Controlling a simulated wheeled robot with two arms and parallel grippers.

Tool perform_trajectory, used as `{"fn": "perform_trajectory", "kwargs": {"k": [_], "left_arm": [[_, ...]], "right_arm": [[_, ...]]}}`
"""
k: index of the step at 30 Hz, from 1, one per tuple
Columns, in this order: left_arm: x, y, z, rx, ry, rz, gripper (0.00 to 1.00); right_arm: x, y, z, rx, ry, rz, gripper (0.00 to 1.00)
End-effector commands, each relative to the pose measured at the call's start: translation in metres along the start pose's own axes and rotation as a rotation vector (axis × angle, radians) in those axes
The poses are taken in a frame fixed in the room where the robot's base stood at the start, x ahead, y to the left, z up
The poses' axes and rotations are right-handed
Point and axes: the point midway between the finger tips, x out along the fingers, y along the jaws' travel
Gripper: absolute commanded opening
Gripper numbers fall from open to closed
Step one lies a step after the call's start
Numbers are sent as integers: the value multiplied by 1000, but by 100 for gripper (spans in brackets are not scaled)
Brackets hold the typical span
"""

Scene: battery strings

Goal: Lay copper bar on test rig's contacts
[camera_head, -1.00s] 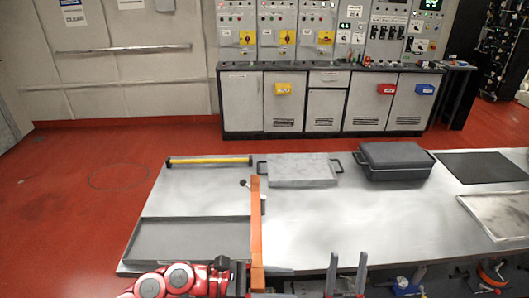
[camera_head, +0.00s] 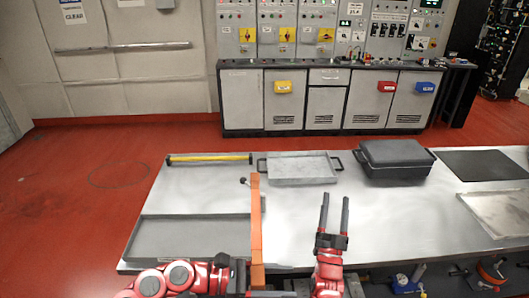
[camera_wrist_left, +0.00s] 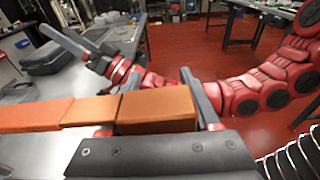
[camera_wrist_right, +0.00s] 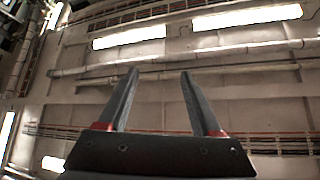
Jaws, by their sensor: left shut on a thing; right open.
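The copper bar (camera_head: 256,222) is a long orange bar, pointing away from me over the table in the head view. My left gripper (camera_head: 254,281) is shut on its near end. In the left wrist view the bar (camera_wrist_left: 92,110) runs left from between the fingers (camera_wrist_left: 155,112). My right gripper (camera_head: 334,200) is open and empty, to the right of the bar, its fingers pointing away from me. The right wrist view shows its open fingers (camera_wrist_right: 159,76) against wall and lights. I cannot tell for sure which thing is the test rig, and no contacts are clear.
A grey handled tray (camera_head: 300,169), a black lidded case (camera_head: 396,158) and a black mat (camera_head: 484,165) stand further back. The table (camera_head: 405,220) is clear at centre right.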

Motion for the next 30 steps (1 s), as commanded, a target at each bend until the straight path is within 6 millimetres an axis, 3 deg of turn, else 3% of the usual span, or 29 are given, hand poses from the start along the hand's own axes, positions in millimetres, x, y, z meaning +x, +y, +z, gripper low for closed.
{"fn": "perform_trajectory", "kwargs": {"k": [14, 23, 30], "left_arm": [[0, 0, 1, 4, -2, 0, 0], [0, 0, 1, 4, -2, 0, 0], [0, 0, 1, 4, -2, 0, 0]], "right_arm": [[64, -6, 70, 154, -260, 74, 66], [100, -28, 113, 264, -463, 104, 66], [120, -55, 143, 342, -650, 116, 66]]}}
